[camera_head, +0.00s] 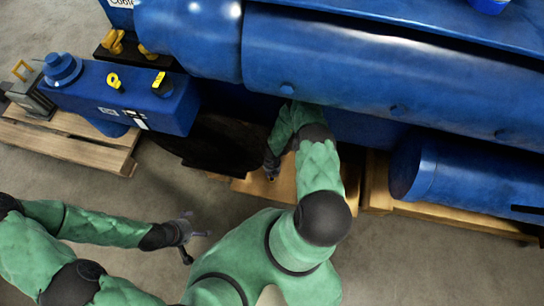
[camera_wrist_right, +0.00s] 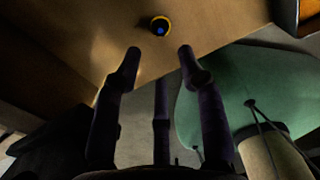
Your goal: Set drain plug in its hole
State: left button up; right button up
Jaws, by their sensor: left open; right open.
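In the right wrist view a small round part (camera_wrist_right: 160,26) with a yellow rim, dark inside and blue centre sits on a brown wooden surface. It may be the drain plug; I cannot tell for sure. My right gripper (camera_wrist_right: 160,56) is open and empty, its fingertips pointing toward this part and apart from it. In the head view my right gripper (camera_head: 271,171) hangs over the wooden pallet (camera_head: 283,185) beside the blue engine. My left gripper (camera_head: 190,232) is open and empty above the bare floor. I cannot make out the drain hole in either view.
The large blue engine (camera_head: 350,60) fills the top right, close over my right arm. A blue block (camera_head: 140,97) with yellow fittings stands on a wooden pallet (camera_head: 70,140) at left. A blue cylinder (camera_head: 470,185) lies at right. The grey floor (camera_head: 400,260) is clear.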

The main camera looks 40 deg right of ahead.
aim_at(272, 179)
jog(key=shift+f+b, duration=2.9)
jog(key=shift+f, duration=0.3)
jog(key=shift+f+p, duration=0.25)
jog(key=shift+p, duration=0.05)
jog(key=shift+f, duration=0.95)
grip_shut()
jog(key=shift+s, duration=0.15)
